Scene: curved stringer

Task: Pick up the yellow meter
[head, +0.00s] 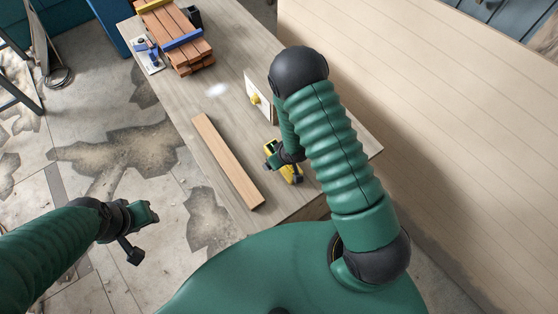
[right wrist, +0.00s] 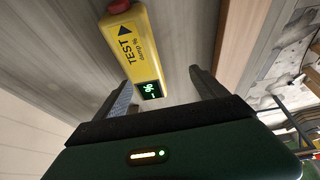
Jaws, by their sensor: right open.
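The yellow meter (right wrist: 136,52) has black "TEST" lettering, a lit green display and a red end piece. In the right wrist view it lies ahead of my open right gripper (right wrist: 161,80), its display end near the gap between the fingers, nearer the left finger. No grip on it shows. In the head view the yellow meter (head: 294,174) is on the table's near part, partly hidden by my right gripper (head: 279,157) and arm. My left gripper (head: 142,232) hangs over the floor, left of the table, away from the meter; its jaw opening is unclear.
A long wooden plank (head: 228,163) lies on the table (head: 187,103) left of the meter. Behind is a pale board (head: 260,100) with a yellow knob-like piece. Clamped wood boards (head: 178,40) and a blue-grey tool (head: 148,54) stand farther back. A large planked surface (head: 430,120) borders the right.

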